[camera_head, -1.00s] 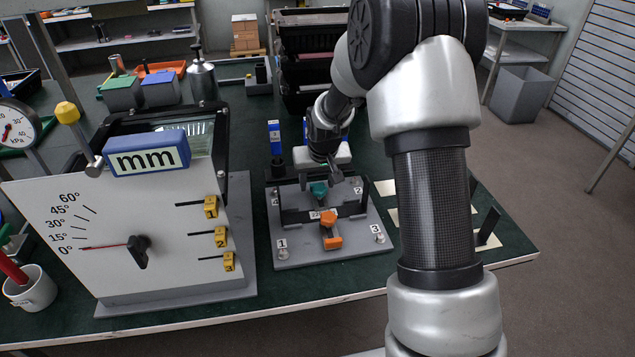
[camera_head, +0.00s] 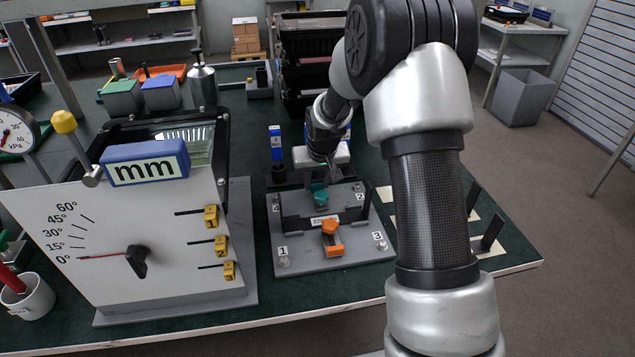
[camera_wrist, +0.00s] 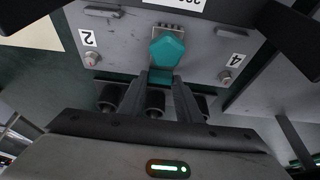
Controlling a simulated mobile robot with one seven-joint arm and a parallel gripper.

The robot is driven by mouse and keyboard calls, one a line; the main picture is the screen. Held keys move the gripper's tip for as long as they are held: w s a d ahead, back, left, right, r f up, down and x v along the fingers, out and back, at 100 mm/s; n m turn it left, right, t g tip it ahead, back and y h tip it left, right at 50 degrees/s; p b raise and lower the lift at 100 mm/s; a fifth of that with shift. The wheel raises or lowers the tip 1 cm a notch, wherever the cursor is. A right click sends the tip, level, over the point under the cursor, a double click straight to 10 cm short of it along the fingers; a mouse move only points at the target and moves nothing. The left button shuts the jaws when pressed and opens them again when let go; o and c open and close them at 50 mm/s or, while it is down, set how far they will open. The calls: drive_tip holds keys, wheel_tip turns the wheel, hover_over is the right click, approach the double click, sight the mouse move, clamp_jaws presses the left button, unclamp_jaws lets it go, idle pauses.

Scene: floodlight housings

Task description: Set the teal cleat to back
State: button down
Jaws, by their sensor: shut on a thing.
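The teal cleat (camera_head: 320,196) sits on the grey plate (camera_head: 300,262), on the far side of a dark upright bar. In the wrist view the teal cleat (camera_wrist: 167,50) has a faceted head and a short stem, between the labels 2 and 4. My gripper (camera_wrist: 162,82) reaches it from below in that view. Its two narrow fingers are close together on the cleat's near end. In the head view my gripper (camera_head: 326,178) is partly hidden behind its own wrist. An orange cleat (camera_head: 331,236) sits on the near side of the bar.
A white angle-scale panel (camera_head: 90,240) with a blue mm block (camera_head: 145,168) and yellow numbered tabs stands left of the plate. Dark upright posts (camera_head: 492,230) stand on cream pads at right. Black bins (camera_head: 305,60) are stacked behind.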

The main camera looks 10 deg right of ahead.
drive_tip(key=c, duration=1.3)
unclamp_jaws()
drive_tip(key=shift+w, duration=0.25)
drive_tip(key=shift+s, duration=0.1)
drive_tip(key=p+v, duration=0.3)
drive_tip(key=v, duration=1.4)
drive_tip(key=shift+s+r, duration=0.15)
drive_tip(key=shift+r, duration=0.05)
drive_tip(key=shift+r, duration=0.1)
drive_tip(key=s+r, duration=0.9)
drive_tip(key=s, duration=0.6)
drive_tip(key=s+t, duration=0.1)
drive_tip(key=s, duration=1.2)
drive_tip(key=r+p, duration=0.5)
drive_tip(key=r, duration=0.1)
drive_tip(key=r+p, duration=1.2)
drive_tip(key=shift+s, duration=0.3)
